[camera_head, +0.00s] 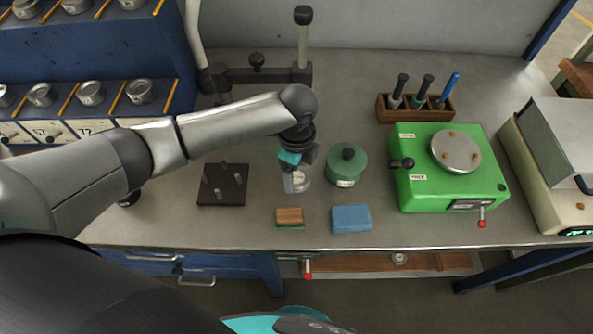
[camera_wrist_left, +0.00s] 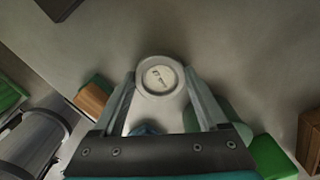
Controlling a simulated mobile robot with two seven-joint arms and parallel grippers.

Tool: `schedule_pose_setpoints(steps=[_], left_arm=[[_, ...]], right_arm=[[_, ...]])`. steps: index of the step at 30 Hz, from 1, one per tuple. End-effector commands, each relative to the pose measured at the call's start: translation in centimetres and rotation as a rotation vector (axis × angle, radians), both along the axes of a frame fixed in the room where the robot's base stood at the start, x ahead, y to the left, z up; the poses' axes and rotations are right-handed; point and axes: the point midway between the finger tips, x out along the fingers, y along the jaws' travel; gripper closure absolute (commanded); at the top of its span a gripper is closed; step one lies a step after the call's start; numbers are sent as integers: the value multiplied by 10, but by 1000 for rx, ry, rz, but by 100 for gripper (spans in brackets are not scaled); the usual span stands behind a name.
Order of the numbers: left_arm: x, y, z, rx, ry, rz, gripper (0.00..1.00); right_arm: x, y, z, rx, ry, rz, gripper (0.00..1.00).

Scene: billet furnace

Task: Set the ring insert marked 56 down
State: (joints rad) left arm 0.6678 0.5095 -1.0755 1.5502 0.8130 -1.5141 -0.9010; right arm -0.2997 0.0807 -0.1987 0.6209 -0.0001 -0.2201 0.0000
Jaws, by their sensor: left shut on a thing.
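The ring insert (camera_head: 301,180) is a pale metal ring, seen at the tips of my left gripper (camera_head: 293,184) over the bench top. In the left wrist view the insert (camera_wrist_left: 160,76) sits between the fingertips of the left gripper (camera_wrist_left: 160,88), which is shut on it. A mark shows on its face but is too small to read. Whether its underside touches the bench, I cannot tell. My right gripper is not in view.
A green round pot (camera_head: 345,168) stands close right of the insert. A dark pegged plate (camera_head: 222,185) lies left. A wood-backed brush (camera_head: 289,217) and a blue block (camera_head: 351,219) lie in front. A green machine (camera_head: 450,168) stands right. A slotted rack (camera_head: 100,110) holds more inserts.

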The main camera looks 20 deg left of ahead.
Motion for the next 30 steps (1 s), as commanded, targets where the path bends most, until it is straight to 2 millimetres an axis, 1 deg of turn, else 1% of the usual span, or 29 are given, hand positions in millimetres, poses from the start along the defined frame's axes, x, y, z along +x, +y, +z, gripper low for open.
schedule_pose_setpoints(steps=[3,4,9,10,17,20,23,30], left_arm=[[1,0,-2,-1,-2,0,100],[0,0,-3,0,0,0,21],[0,0,-3,0,0,0,1],[0,0,-3,0,1,0,0],[0,0,-2,0,0,0,0],[1,0,5,-1,-2,0,0],[1,0,20,-2,-3,-1,0],[1,-1,73,-2,-5,-1,0]], right_arm=[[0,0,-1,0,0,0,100],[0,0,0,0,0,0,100],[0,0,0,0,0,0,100],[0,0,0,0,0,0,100],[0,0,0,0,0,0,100],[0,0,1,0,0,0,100],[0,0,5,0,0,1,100],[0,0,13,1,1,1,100]])
